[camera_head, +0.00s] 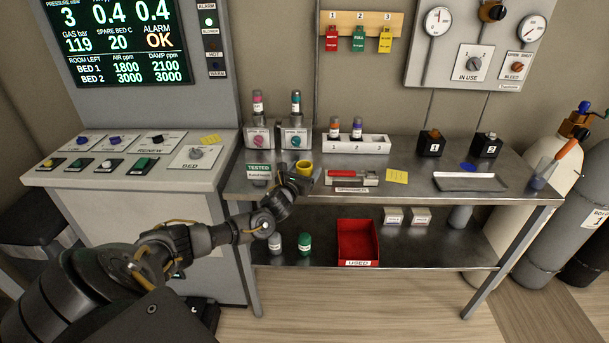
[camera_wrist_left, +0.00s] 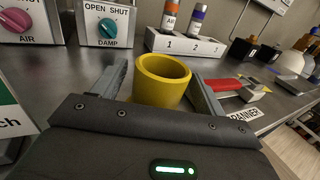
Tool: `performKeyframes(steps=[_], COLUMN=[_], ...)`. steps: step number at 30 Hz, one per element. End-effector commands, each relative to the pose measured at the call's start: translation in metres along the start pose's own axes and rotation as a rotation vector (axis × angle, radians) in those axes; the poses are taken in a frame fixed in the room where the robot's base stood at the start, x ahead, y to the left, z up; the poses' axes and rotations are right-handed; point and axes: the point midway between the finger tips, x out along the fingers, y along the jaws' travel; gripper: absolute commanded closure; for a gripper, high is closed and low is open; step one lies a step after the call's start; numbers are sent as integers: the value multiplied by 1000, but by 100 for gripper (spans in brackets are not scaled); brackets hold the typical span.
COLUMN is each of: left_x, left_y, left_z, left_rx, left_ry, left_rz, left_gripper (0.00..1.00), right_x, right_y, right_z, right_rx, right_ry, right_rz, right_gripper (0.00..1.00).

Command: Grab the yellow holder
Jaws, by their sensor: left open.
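The yellow holder (camera_head: 304,168) is a short, open-topped cup standing on the metal bench. In the left wrist view the yellow holder (camera_wrist_left: 161,80) sits between the two fingers, with a gap showing on its left side; whether the right finger touches it I cannot tell. My left gripper (camera_head: 300,178) is open at the holder, and it also shows in the left wrist view (camera_wrist_left: 158,90). The holder's lower front is hidden behind the gripper body. My right gripper is not in view.
A white rack (camera_head: 348,143) with two vials stands behind the holder. Valve boxes (camera_head: 258,138) stand behind left. A red bin (camera_head: 358,240) sits on the lower shelf.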

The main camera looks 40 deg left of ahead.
Motion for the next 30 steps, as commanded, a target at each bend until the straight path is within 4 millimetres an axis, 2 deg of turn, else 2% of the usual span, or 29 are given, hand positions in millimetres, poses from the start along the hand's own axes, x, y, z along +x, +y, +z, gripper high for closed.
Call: performKeyframes(steps=[7,8,18,26,30], left_x=[2,2,2,2,2], left_y=[0,0,0,0,1], left_z=[0,0,0,1,8], left_rx=[0,1,1,0,0], left_ry=[0,0,0,-1,-3], left_rz=[0,0,0,0,-1], left_gripper=[27,30,75,76,76], right_x=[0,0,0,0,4], right_y=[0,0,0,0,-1], right_z=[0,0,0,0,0], right_rx=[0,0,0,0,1], right_ry=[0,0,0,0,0], right_rz=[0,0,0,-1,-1], right_gripper=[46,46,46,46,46])
